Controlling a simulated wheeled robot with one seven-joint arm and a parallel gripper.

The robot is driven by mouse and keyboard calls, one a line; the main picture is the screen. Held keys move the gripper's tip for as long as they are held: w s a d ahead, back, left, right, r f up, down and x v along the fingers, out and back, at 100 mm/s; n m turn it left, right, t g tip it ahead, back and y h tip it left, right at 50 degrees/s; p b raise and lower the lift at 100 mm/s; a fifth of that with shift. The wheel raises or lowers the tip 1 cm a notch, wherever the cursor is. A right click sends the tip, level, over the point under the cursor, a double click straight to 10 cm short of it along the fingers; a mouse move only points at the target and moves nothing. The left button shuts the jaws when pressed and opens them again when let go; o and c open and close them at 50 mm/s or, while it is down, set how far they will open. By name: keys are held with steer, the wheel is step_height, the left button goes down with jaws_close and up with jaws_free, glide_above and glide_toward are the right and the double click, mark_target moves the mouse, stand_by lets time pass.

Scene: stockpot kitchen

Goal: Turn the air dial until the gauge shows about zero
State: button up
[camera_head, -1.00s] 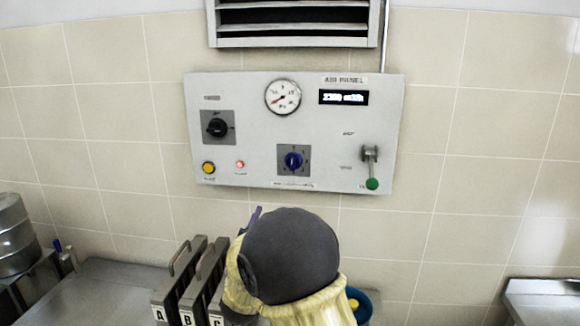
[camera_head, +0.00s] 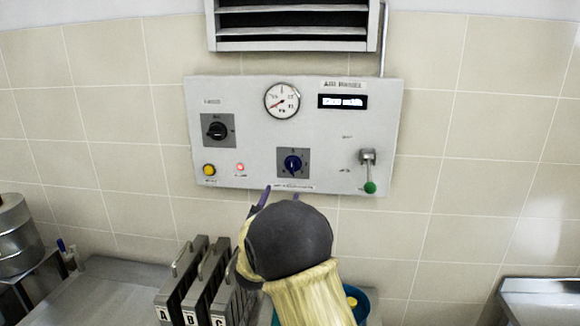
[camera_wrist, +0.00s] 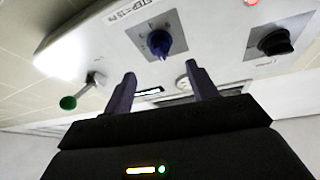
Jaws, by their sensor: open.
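The wall panel (camera_head: 240,95) carries a round white gauge (camera_head: 282,100), whose red needle points to the lower left; its numbers are too small to read. Below the gauge is a blue dial (camera_head: 292,163) on a grey square plate; it also shows in the wrist view (camera_wrist: 158,42). A black dial (camera_head: 216,131) sits at the panel's left. I cannot read which one is labelled as air. My gripper (camera_head: 281,196) is open and empty, with its purple fingers just below the blue dial in the picture. In the wrist view, the fingers (camera_wrist: 160,72) stand apart from the dial, touching nothing.
A green-tipped lever (camera_head: 370,187) hangs at the panel's right, and a yellow button (camera_head: 209,170) and lit red lamp (camera_head: 240,168) are at lower left. Above is a vent (camera_head: 292,20). Lettered metal plates (camera_head: 190,285) stand on the counter beside my arm.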

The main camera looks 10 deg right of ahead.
mark_target(290, 171)
steer(key=p+x, duration=0.4)
steer(key=x, duration=0.5)
steer(key=shift+w+d+r, duration=0.1)
steer(key=shift+w+d, duration=0.05)
steer(key=shift+w, duration=0.2)
steer(key=c, duration=1)
